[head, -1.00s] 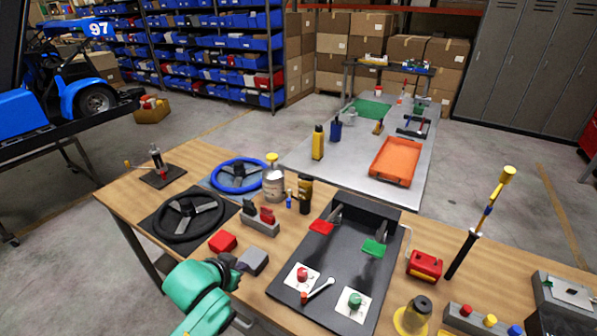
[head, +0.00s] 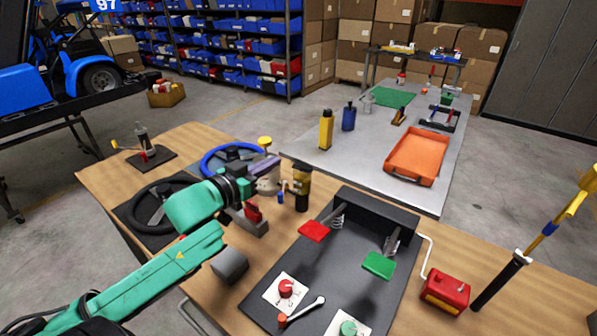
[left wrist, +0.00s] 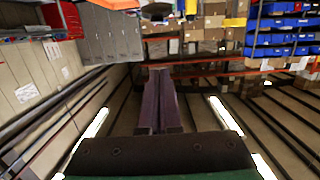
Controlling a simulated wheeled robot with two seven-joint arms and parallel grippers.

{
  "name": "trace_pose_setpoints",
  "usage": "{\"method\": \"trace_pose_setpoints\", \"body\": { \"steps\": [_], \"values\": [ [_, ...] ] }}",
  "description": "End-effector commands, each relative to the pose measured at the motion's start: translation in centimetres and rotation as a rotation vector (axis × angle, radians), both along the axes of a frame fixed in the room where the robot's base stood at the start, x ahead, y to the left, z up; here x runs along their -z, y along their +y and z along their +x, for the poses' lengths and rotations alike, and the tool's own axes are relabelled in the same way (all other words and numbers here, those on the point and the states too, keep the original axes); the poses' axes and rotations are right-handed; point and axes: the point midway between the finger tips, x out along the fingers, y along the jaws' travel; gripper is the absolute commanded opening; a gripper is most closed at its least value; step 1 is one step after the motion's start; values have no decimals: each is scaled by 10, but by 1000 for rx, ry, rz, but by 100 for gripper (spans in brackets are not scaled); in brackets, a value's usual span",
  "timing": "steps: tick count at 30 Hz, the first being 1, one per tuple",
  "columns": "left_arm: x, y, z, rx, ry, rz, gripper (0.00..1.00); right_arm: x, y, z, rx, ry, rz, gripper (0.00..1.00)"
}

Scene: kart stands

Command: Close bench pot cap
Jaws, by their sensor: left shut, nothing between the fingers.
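The metal bench pot (head: 268,186) stands on the wooden bench, beside the blue steering wheel. Its yellow cap (head: 265,142) shows above the pot, just beyond my gripper; I cannot tell how far open it is. My left gripper (head: 268,165) reaches in from the left at the pot, fingers shut and empty, and covers much of the pot's upper part. Whether the fingers touch the pot or cap I cannot tell. In the left wrist view the shut purple fingers (left wrist: 160,100) show with nothing between them; the pot is not visible there. My right gripper is out of view.
A dark bottle with an amber top (head: 302,187) stands close right of the pot. A red-and-grey block (head: 250,219) and a black steering wheel (head: 165,207) lie under or near my left arm. The black pedal board (head: 330,262) fills the bench's middle.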

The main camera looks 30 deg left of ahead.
Motion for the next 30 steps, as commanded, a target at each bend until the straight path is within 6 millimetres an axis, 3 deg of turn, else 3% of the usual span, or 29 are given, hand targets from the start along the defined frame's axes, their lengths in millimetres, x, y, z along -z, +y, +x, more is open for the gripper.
{"method": "trace_pose_setpoints", "body": {
  "steps": [5, 22, 24, 30],
  "values": [
    [0, -1, 11, -1, -3, 1, 0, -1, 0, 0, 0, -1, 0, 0],
    [10, -14, 101, -2, -2, 1, 0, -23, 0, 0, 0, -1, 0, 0],
    [25, -13, 93, -1, 6, -1, 0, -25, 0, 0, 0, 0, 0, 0],
    [46, -12, 83, -1, 4, 0, 0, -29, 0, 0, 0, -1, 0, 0]
  ]
}}
